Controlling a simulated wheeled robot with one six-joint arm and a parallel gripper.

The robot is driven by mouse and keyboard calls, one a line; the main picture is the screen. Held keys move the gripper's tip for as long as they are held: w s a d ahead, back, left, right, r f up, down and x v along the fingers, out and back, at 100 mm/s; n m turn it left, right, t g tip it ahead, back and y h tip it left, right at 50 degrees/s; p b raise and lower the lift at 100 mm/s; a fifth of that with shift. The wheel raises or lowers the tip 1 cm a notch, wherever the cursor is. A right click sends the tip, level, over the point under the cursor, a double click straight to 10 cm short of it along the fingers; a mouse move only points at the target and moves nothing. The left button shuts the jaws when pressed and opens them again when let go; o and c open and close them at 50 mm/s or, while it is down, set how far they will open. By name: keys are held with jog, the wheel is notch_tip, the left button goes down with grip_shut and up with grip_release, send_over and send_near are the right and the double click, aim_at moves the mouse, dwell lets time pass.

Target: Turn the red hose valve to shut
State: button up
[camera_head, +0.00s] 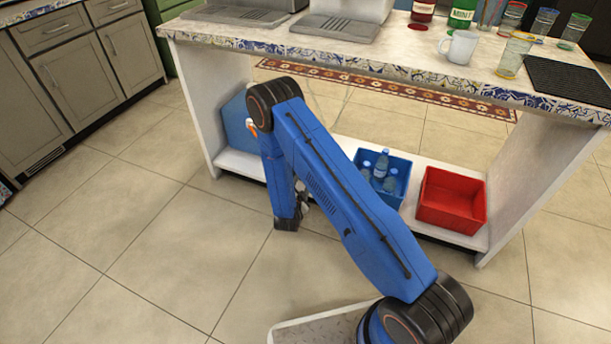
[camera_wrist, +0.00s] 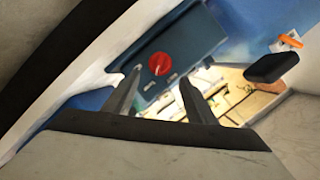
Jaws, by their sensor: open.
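The red valve (camera_wrist: 159,64) is a round knob on a dark blue-grey panel (camera_wrist: 192,40), upper middle of the wrist view. In the head view the knob is hidden, and my gripper is mostly hidden behind my arm by the counter's lower shelf.
An orange handle (camera_wrist: 290,41) and a black block (camera_wrist: 272,67) are right of the panel. On the lower shelf are a blue box (camera_head: 238,122), a blue crate (camera_head: 396,198) with bottles and a red crate (camera_head: 450,205). The counter (camera_head: 400,58) overhangs. Floor at left is clear.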

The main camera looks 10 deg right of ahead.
jog(key=x, duration=0.8)
jog(key=shift+w+d+f, duration=0.15)
jog(key=shift+w+d, duration=0.05)
jog(key=shift+w, duration=0.1)
jog(key=c, duration=1)
